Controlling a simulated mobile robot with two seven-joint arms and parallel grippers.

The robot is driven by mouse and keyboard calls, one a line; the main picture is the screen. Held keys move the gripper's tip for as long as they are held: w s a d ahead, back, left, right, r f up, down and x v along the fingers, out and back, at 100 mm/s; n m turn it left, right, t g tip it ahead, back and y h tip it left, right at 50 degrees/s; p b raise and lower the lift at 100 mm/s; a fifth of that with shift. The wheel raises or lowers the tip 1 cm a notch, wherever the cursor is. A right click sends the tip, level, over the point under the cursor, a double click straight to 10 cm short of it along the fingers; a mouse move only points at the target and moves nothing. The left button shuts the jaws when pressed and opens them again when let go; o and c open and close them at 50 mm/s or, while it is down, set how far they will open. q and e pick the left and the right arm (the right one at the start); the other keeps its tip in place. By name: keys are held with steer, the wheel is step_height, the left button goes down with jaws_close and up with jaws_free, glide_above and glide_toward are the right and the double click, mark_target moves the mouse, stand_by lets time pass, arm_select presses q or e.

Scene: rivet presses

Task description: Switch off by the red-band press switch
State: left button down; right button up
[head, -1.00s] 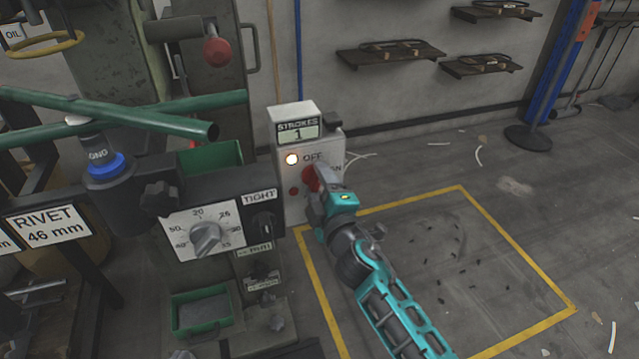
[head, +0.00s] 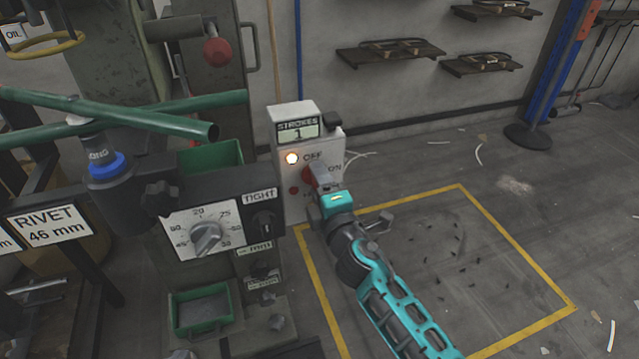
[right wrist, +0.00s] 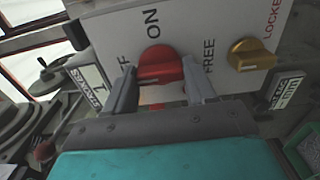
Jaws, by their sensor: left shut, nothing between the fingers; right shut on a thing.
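A white switch box (head: 297,160) stands at the press, with a strokes counter reading 1, a lit lamp (head: 291,158) and OFF and ON labels. Its red rotary switch (head: 309,174) is held by my right gripper (head: 318,180). In the right wrist view the red switch (right wrist: 160,68) sits between the two fingers of my right gripper (right wrist: 162,88), which is shut on it. OFF is partly hidden behind a finger; ON is readable. I cannot tell clearly which label the switch points at. No red band is distinct in view. My left gripper is not in view.
A yellow knob (right wrist: 251,54) between FREE and LOCKED is near the red switch. A dial panel (head: 205,229) and green pipes (head: 150,118) lie left of the box. A yellow-outlined floor area (head: 450,260), holding only small scraps, is at the right.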

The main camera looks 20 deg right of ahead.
steer(key=shift+r, duration=0.1)
steer(key=o, duration=1)
steer(key=shift+o, duration=0.2)
steer(key=shift+s, duration=0.1)
arm_select(q)
steer(key=shift+w+d+f+b, duration=0.1)
steer(key=shift+d+f+b, duration=0.15)
steer(key=shift+b, duration=0.45)
arm_select(e)
steer(key=s, duration=1.2)
steer(key=shift+s+d, duration=0.2)
steer(key=shift+s, duration=0.15)
